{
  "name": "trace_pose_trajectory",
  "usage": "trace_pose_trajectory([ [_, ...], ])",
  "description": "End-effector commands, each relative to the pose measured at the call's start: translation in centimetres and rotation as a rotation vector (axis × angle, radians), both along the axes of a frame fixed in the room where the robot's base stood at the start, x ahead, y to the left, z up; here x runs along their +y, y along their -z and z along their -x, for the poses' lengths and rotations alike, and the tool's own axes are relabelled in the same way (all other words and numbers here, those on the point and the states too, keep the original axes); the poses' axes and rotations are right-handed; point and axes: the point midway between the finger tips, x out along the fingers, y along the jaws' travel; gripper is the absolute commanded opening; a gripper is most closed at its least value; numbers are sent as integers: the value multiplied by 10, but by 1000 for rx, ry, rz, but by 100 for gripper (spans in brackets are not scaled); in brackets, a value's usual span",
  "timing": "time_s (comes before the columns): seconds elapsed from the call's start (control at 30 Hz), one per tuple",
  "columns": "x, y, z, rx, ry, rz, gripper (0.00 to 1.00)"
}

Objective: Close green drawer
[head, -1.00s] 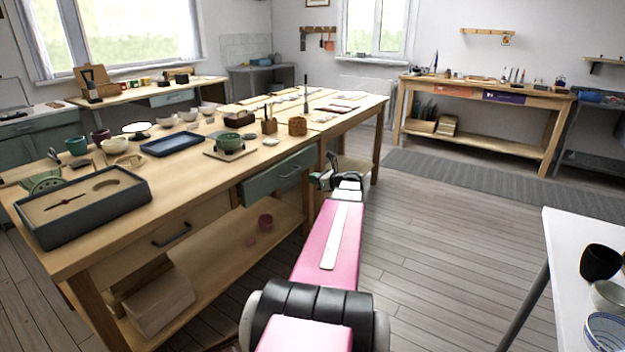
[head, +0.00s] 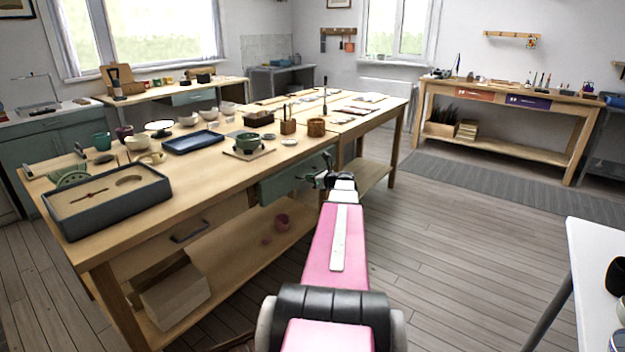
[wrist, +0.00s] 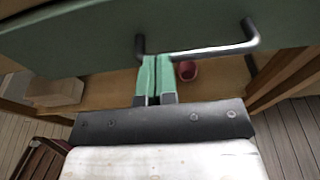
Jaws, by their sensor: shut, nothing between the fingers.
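The green drawer (head: 280,186) is in the side of the long wooden workbench in the head view, and its front seems to stand slightly out from the bench. In the head view my gripper (head: 325,180) is at the drawer's right end, and my arm hides part of that area.
The workbench (head: 120,235) carries bowls, a blue tray (head: 193,142) and a dark-rimmed box (head: 110,205). A pink cup (head: 282,222) stands on its lower shelf. A white table (head: 600,260) is at the right. The floor (head: 450,230) between is clear.

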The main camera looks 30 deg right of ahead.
Motion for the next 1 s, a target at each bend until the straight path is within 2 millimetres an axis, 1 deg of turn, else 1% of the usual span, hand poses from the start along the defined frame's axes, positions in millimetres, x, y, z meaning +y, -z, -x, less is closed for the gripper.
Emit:
trace_pose_trajectory([
  [0.13,0,0,-1,0,0,0,0],
  [0.23,2,0,-8,0,0,0,0],
  [0.43,14,1,-39,0,-2,1,0],
  [0.53,19,0,-48,0,-1,0,0],
  [0.87,21,-1,-51,-2,-3,-3,0],
  [1.0,22,-2,-47,-3,-3,-3,0],
])
